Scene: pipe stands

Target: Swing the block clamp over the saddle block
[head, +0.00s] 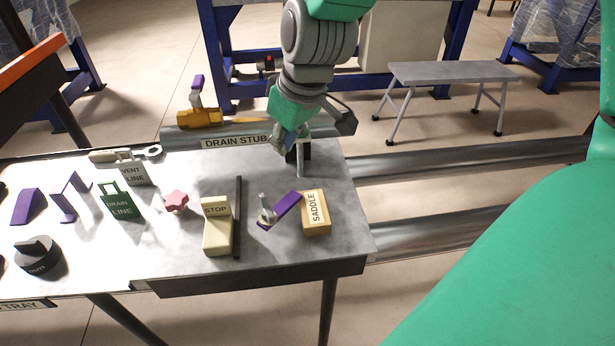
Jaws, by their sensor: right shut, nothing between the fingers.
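The saddle block (317,223) is a tan block labelled SADDLE near the right end of the grey table. The block clamp (286,208) is a purple bar with a grey upright pivot or handle at its lower left end. The bar slants up to the right, and its upper end comes to the block's left edge; I cannot tell whether it touches or overlaps the block. My right gripper (285,146) hangs from above at the table's back edge, behind the clamp and block. It is shut and empty, apart from both. My left gripper is out of view.
A pink star knob (176,202) and tagged pieces lie farther left. A grey post (301,158) stands by the gripper. The pipe labelled DRAIN STUB (185,136) runs behind the table.

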